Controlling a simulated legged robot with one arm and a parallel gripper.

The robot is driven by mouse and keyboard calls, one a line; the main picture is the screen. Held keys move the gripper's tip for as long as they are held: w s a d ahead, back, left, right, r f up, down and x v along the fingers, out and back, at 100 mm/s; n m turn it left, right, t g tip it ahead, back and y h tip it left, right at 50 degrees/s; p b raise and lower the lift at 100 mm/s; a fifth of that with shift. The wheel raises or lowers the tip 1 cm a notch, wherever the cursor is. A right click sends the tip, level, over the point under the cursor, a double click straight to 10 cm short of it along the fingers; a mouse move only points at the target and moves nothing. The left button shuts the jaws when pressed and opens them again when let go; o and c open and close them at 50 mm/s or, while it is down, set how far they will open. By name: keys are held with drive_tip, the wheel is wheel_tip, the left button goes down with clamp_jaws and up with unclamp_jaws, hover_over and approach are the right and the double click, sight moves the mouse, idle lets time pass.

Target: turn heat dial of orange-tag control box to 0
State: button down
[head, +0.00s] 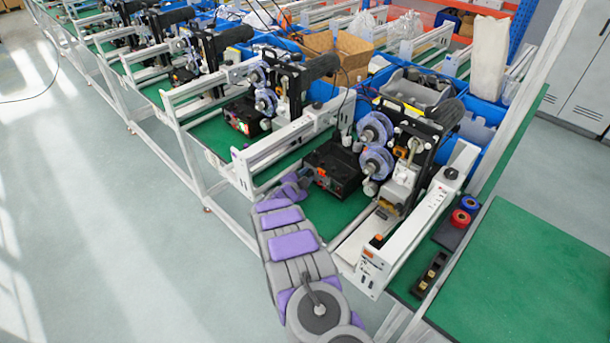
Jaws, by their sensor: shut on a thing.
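A black control box (338,165) sits on the green bench, left of the reel machine. A small orange tag (321,172) shows on its front. My gripper (302,180) is at the left end of this front face, at the end of my grey and purple arm. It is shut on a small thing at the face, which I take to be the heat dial. The dial and its marks are hidden by the gripper and too small to read, so its setting cannot be told.
A machine with blue-grey reels (376,146) stands right of the box. A white rail unit (420,232) with an orange button is at the front right. A white rail (285,145) runs close behind my gripper. Another black box (245,116) stands further left. Open floor (120,220) lies left.

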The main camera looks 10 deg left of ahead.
drive_tip(key=n+g+h+p, duration=0.1)
drive_tip(key=n+g, duration=0.1)
drive_tip(key=n, duration=0.1)
drive_tip(key=shift+w+r+p, duration=0.1)
drive_tip(key=shift+p, duration=0.3)
drive_tip(key=shift+a+n+g+h, duration=0.25)
drive_tip(key=shift+n+h, duration=0.25)
drive_tip(key=shift+n, duration=0.4)
drive_tip(key=shift+n+g+h+b, duration=0.45)
drive_tip(key=shift+n+b, duration=0.1)
drive_tip(key=shift+n, duration=0.25)
drive_tip(key=shift+w, duration=0.1)
drive_tip(key=c, duration=1.1)
unclamp_jaws()
drive_tip(key=shift+a+r, duration=0.1)
